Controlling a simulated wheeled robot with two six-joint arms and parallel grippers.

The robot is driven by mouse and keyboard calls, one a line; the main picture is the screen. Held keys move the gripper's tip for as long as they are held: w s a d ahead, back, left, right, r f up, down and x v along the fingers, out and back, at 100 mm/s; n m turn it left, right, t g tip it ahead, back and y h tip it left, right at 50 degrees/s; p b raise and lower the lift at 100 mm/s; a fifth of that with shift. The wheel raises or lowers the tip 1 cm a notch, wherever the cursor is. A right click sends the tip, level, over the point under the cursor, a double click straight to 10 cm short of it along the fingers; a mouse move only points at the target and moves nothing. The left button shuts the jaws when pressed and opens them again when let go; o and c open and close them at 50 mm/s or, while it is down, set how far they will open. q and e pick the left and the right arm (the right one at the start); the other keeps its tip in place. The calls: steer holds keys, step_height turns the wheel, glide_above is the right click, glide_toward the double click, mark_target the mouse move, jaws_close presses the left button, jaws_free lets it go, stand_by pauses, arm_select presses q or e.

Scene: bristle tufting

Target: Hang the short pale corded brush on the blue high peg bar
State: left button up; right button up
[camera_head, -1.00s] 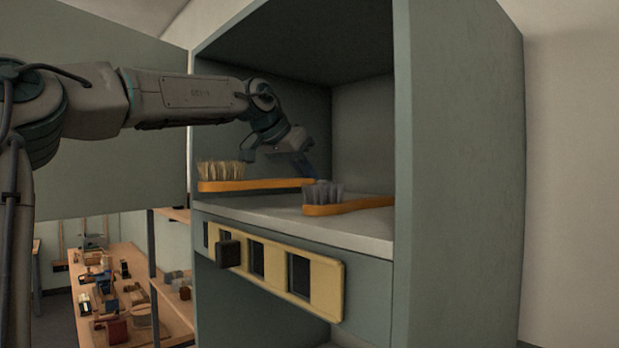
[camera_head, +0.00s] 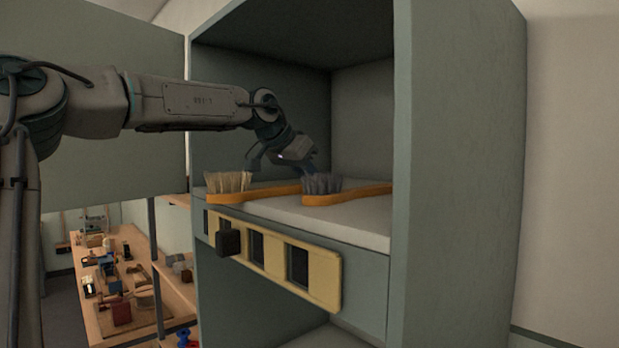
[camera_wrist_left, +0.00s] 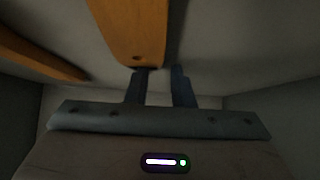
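A brush with pale bristles (camera_head: 228,182) and an orange handle lies on the cabinet shelf (camera_head: 340,220). A second orange-handled brush with grey bristles (camera_head: 322,184) lies to its right, partly hiding the pale brush's handle. My left gripper (camera_head: 308,168) is inside the cabinet, at the grey bristles and the far end of the pale brush's handle in the picture. In the left wrist view its two fingers (camera_wrist_left: 160,88) are apart. A holed orange handle end (camera_wrist_left: 137,45) is just ahead of them; I cannot tell whose. I see no cord or blue peg bar.
The cabinet's right wall (camera_head: 455,170) and left wall enclose the shelf. A yellow plate (camera_head: 270,255) with dark square openings and a dark knob (camera_head: 228,240) is on the front below. A cluttered wooden bench (camera_head: 150,325) stands at lower left.

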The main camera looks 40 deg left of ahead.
arm_select(q)
steer(key=shift+o, duration=0.2)
steer(key=shift+a, duration=0.1)
steer(key=shift+s, duration=0.1)
steer(key=shift+r+p, duration=0.1)
steer(key=shift+p, duration=0.2)
steer(key=s+r+b, duration=0.1)
steer(key=s+b, duration=0.1)
steer(key=s+r+b, duration=0.1)
steer(key=s+b, duration=0.1)
steer(key=shift+r, duration=0.1)
steer(key=b+v, duration=0.2)
steer(key=v, duration=0.3)
steer(key=shift+s+r, duration=0.1)
steer(key=shift+r, duration=0.2)
steer(key=shift+s+r, duration=0.25)
steer(key=shift+r, duration=0.05)
steer(key=shift+a, duration=0.1)
